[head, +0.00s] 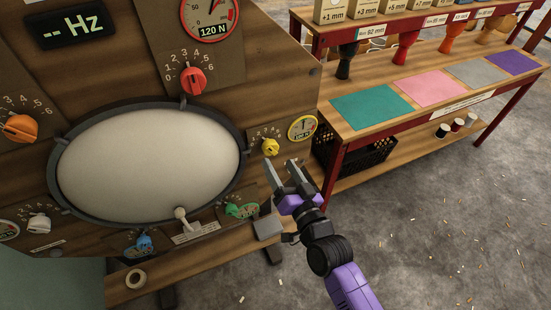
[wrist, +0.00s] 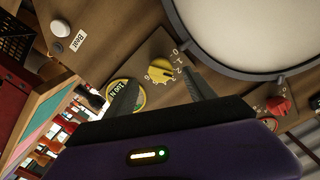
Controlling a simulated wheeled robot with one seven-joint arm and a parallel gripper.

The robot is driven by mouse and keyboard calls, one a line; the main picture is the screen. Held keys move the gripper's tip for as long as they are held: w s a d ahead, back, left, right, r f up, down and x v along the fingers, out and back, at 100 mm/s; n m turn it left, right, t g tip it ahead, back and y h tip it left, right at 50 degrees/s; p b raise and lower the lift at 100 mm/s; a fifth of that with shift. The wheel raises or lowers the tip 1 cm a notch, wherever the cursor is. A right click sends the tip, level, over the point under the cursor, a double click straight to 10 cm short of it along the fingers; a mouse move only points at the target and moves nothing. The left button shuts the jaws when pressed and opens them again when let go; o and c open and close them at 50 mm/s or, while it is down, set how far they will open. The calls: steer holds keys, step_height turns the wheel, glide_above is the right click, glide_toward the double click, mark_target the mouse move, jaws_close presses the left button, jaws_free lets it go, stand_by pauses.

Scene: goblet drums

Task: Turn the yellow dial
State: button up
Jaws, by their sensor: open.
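The yellow dial (head: 271,147) is a small knob on a numbered plate, on the wooden panel to the right of the large oval drum head (head: 150,155). A small round yellow-rimmed gauge (head: 302,128) sits beside it. My gripper (head: 284,168) is open and empty, a little below and to the right of the dial in the head view. In the wrist view the yellow dial (wrist: 161,70) shows beyond and between my two open fingers (wrist: 160,92), apart from both. The left finger overlaps part of the gauge (wrist: 126,92).
The panel also holds a red dial (head: 194,80), an orange dial (head: 20,128), a blue dial (head: 144,243), a green dial (head: 241,210) and a white lever (head: 182,217). A shelf table with coloured mats (head: 372,109) and a black crate (head: 352,160) stands at the right.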

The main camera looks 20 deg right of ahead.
steer(key=s, duration=0.2)
steer(key=shift+s, duration=0.35)
steer(key=s+r+n+g, duration=0.1)
steer(key=s+r+n, duration=0.2)
steer(key=s, duration=1.4)
steer(key=s+r+n+g, duration=0.2)
steer(key=s+r+n, duration=0.1)
steer(key=s, duration=1.4)
steer(key=shift+s+r, duration=0.35)
steer(key=shift+r, duration=0.15)
